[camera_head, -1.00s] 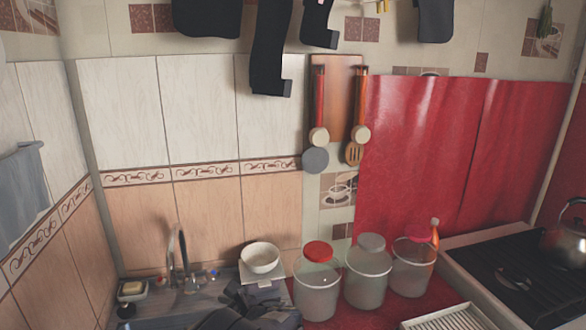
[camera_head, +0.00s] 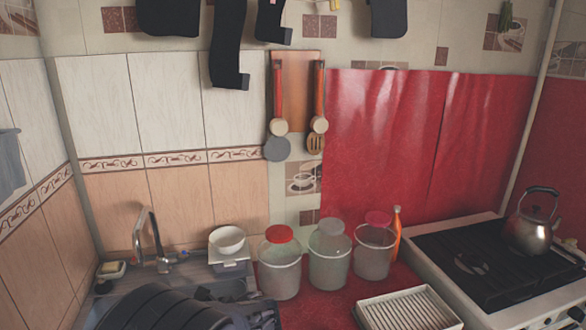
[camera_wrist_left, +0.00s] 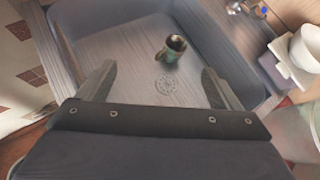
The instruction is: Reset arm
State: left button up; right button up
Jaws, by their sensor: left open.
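My left gripper (camera_wrist_left: 161,88) is open and empty in the left wrist view, its two dark fingers spread above the sink basin (camera_wrist_left: 70,50). A small greenish mug (camera_wrist_left: 174,50) is in the basin beyond the fingers, apart from them, near the round drain. In the head view my dark left arm fills the bottom left over the sink, and its fingertips cannot be made out. My right gripper is not in view.
A white bowl (camera_head: 227,240) stands beside the faucet (camera_head: 155,242). Several lidded jars stand along the wall, including a red-lidded jar (camera_head: 280,264). A dish rack (camera_head: 408,310) lies in front. A kettle (camera_head: 532,222) stands on the stove (camera_head: 470,262) at right.

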pick_arm(q)
jog(key=s+a+f+n+g+h, duration=0.1)
jog(key=s+a+n+g+h, duration=0.25)
jog(key=s+n+h, duration=0.65)
jog(key=s+d+r+n+t+h, duration=0.2)
jog(key=s+r+n, duration=0.1)
jog(key=s+n, duration=0.4)
jog(key=s+d+r+n+t+h, duration=0.25)
jog(key=s+r+n, duration=0.2)
jog(key=s, duration=0.45)
notch_tip(320, 180, down, 23)
jog(key=n+b, duration=0.2)
jog(key=b, duration=2.1)
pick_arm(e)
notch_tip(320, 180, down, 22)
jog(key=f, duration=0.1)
pick_arm(q)
notch_tip(320, 180, up, 15)
jog(key=p, duration=1.5)
jog(key=shift+p, duration=0.35)
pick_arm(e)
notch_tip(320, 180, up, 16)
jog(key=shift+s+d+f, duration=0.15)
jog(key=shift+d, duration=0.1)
pick_arm(q)
jog(key=shift+f+m+y, duration=0.2)
jog(key=shift+m+y, duration=0.05)
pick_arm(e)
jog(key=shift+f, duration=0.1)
